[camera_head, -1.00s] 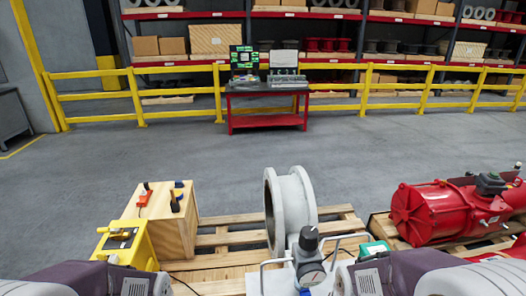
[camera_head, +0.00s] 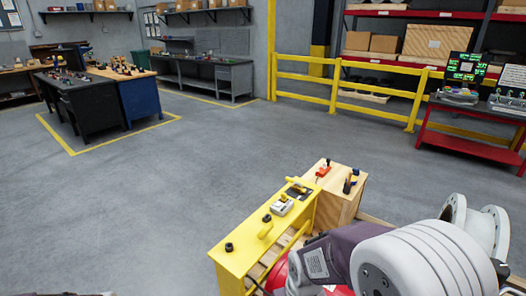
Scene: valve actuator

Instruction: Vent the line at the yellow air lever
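A long yellow panel (camera_head: 240,258) stands low in front of me, right of the picture's middle. A yellow handle (camera_head: 265,229) sits on its top, beside a small black knob (camera_head: 267,218). A second yellow lever-like piece (camera_head: 297,183) is at the panel's far end, by a dark plate. I cannot tell which of these is the air lever. A pale switch box (camera_head: 281,206) lies between them. Neither gripper shows.
Dark and blue workbenches (camera_head: 85,112) stand far left, a yellow railing (camera_head: 340,91) behind. The floor to the left is clear.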

